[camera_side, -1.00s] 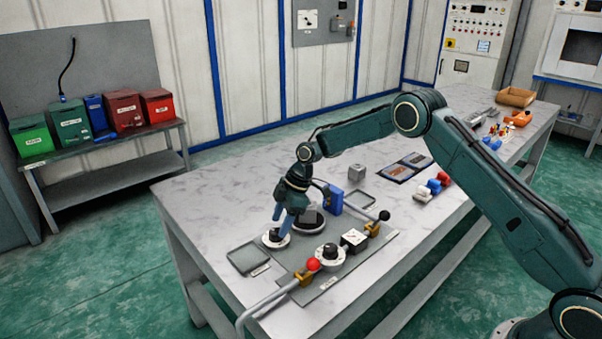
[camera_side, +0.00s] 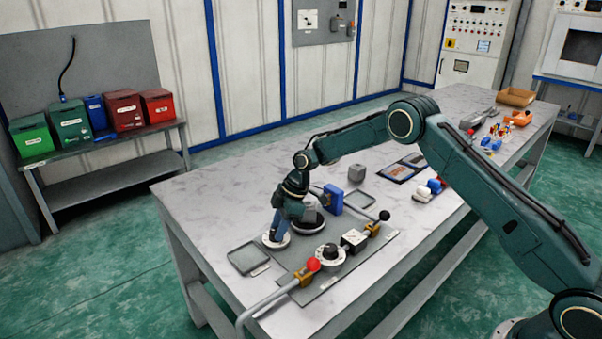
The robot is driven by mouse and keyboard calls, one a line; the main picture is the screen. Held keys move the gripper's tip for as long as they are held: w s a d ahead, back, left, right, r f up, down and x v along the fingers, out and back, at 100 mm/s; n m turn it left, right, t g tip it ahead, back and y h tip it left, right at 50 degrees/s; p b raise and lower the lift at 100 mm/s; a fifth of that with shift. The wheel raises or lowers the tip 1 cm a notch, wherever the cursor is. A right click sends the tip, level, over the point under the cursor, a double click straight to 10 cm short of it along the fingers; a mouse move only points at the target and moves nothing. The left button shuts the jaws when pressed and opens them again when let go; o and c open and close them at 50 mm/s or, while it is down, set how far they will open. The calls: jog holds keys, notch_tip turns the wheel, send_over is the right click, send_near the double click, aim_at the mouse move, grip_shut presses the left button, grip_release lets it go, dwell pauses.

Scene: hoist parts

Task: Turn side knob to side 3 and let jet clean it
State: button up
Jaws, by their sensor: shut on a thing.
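My gripper (camera_side: 277,234) points down over a knob on a round white dial (camera_side: 270,243) at the left of the grey base plate, and is shut on the knob. The fingers hide most of the knob, and the dial's marks are too small to read. Just right of it, a grey block (camera_side: 311,212) stands on a dark round turntable (camera_side: 308,227), partly behind the gripper. A blue box (camera_side: 333,199) beside the turntable may be the jet; no spray shows. A second white dial with a black knob (camera_side: 329,254) sits nearer the front.
A red-ball lever (camera_side: 313,264), a white-faced gauge box (camera_side: 354,240) and a black-ball lever (camera_side: 384,215) stand on the plate. A loose grey cube (camera_side: 356,172) stands farther back. The table's left end is clear.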

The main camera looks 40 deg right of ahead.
jog(key=shift+m, duration=0.3)
jog(key=m, duration=0.2)
jog(key=m+t+h, duration=0.1)
jog(key=m, duration=0.1)
jog(key=shift+s+a, duration=0.2)
jog(key=shift+m+t+h, duration=0.6)
jog(key=shift+m, duration=1.5)
jog(key=o, duration=1)
jog(key=shift+r, duration=0.1)
jog(key=v, duration=1.3)
jog(key=shift+s+r, duration=0.25)
jog(key=shift+s, duration=0.05)
